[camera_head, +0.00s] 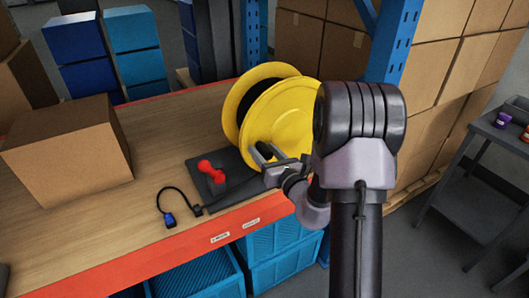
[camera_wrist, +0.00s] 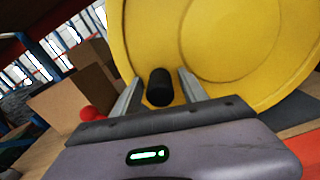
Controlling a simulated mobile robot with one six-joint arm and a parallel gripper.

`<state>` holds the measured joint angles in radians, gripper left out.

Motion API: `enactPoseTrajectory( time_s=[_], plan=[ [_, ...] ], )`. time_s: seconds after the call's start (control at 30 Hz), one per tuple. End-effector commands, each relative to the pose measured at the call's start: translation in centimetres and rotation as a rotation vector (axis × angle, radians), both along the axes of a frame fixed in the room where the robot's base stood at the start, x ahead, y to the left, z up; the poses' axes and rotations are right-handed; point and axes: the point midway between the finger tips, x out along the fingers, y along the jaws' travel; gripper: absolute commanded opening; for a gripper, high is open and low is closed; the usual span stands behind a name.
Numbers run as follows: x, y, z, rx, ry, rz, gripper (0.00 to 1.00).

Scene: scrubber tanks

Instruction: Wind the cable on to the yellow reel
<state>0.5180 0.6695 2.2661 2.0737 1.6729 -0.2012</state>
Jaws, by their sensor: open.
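The yellow reel (camera_head: 283,116) stands upright on a dark base plate (camera_head: 233,196) on the wooden shelf. Dark cable (camera_head: 256,90) shows between its two flanges. A loose end of black cable with a blue plug (camera_head: 169,219) lies on the shelf left of the base. My gripper (camera_head: 268,153) is open at the reel's near face. In the wrist view the yellow flange (camera_wrist: 225,45) fills the background, and a black crank knob (camera_wrist: 160,87) sits between my open fingers (camera_wrist: 158,90). I cannot tell whether the fingers touch the knob.
A red handle-like part (camera_head: 211,172) stands on the base, left of my gripper. A cardboard box (camera_head: 68,155) is on the shelf at left. A blue rack post (camera_head: 393,40) rises behind my arm. The shelf's front edge is orange (camera_head: 190,250).

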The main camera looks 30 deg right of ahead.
Motion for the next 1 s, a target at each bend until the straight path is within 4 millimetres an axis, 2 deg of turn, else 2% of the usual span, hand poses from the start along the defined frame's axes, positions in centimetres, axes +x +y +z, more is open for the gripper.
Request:
enactPoseTrajectory(
  time_s=[0.1,0.37,1.0],
  plan=[
    [-0.03,-0.01,-0.02,0.0,0.0,0.0,0.5],
    [-0.06,0.0,-0.04,0.0,0.001,0.0,0.0],
    [-0.09,0.02,-0.1,0.0,0.002,0.0,0.0]
  ],
)
